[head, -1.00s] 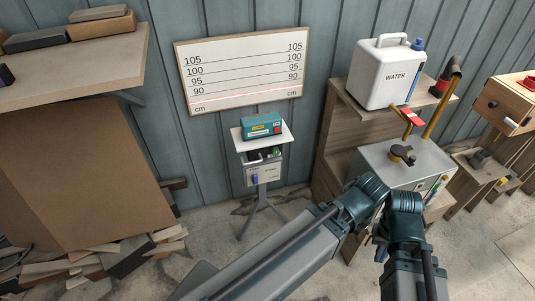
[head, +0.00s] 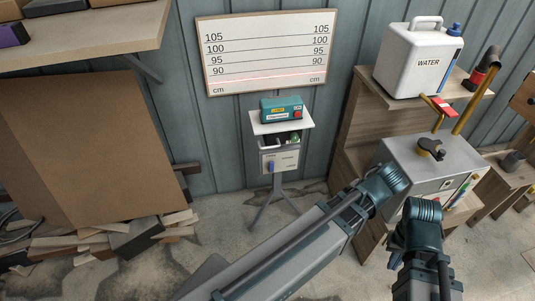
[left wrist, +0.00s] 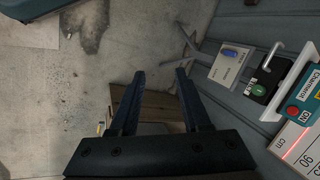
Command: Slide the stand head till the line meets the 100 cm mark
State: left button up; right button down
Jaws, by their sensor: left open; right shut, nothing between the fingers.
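The teal laser box (head: 282,108) with a red button sits on the white top plate (head: 262,127) of the tripod stand. On the white scale board (head: 268,22) the red line (head: 275,78) lies a little below the 90 cm mark, well below 100. My left gripper (left wrist: 160,80) is open and empty above the floor, apart from the stand. My right gripper (head: 400,255) is at the lower right, shut and empty, largely hidden by its own wrist.
A wooden shelf unit (head: 345,140) stands right of the stand, with a white water canister (head: 415,60) and a grey metal box (head: 400,157). A workbench (head: 110,35), brown panel (head: 90,150) and scrap wood (head: 110,235) are at the left. Floor before the stand is open.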

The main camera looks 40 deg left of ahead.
pick_arm(q)
jog(key=w+a+f+n+y+b, duration=0.1)
jog(key=w+a+f+y+b, duration=0.35)
jog(key=a+b, duration=0.35)
jog(key=w+a+f+n+y+b, duration=0.25)
jog(key=w+a+f+b, duration=0.25)
jog(key=a+b, duration=0.3)
jog(key=w+a+n+g+y+b, duration=0.1)
jog(key=a+y+b, duration=0.3)
jog(key=a, duration=0.8)
jog(key=w+a+r+g+y+b, duration=0.1)
jog(key=w+a+y+b, duration=0.2)
jog(key=a+b, duration=0.6)
jog(key=a+y, duration=0.1)
jog(key=a, duration=0.2)
jog(key=shift+w+n, duration=0.25)
jog(key=shift+n, duration=0.1)
grip_shut()
